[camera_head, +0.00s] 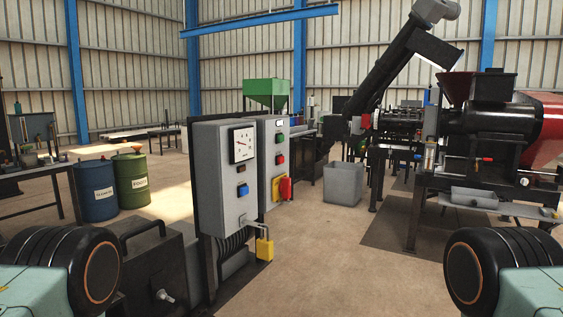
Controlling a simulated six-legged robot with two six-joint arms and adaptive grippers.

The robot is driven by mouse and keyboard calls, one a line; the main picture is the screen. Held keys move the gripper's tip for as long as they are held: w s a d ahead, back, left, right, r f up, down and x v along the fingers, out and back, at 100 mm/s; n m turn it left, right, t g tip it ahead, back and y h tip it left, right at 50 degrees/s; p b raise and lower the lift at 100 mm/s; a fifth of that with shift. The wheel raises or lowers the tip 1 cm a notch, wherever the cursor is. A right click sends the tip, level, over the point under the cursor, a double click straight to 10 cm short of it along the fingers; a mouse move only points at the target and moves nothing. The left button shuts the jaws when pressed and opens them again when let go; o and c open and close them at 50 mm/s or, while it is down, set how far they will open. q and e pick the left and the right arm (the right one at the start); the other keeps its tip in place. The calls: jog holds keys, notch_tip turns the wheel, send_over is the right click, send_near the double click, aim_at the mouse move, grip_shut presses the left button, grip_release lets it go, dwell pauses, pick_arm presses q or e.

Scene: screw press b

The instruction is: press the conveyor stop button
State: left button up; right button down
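A grey control box (270,165) stands left of centre, facing right, on a dark upright panel. Its face carries a white label (280,123), a green button (279,138), a red button (280,160) below it, and a red switch handle (285,189) on a yellow plate. I cannot read any label, so which button is the conveyor stop is not certain. An inclined dark conveyor (385,75) rises behind to the right. Neither gripper shows; only black and teal parts of my own body are at the bottom corners.
A nearer grey box (223,175) with a gauge (242,145) and a blue button (243,191) stands beside it; a yellow padlock (265,247) hangs below. A grey bin (343,184) and the screw press (490,125) stand right. Floor between is clear.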

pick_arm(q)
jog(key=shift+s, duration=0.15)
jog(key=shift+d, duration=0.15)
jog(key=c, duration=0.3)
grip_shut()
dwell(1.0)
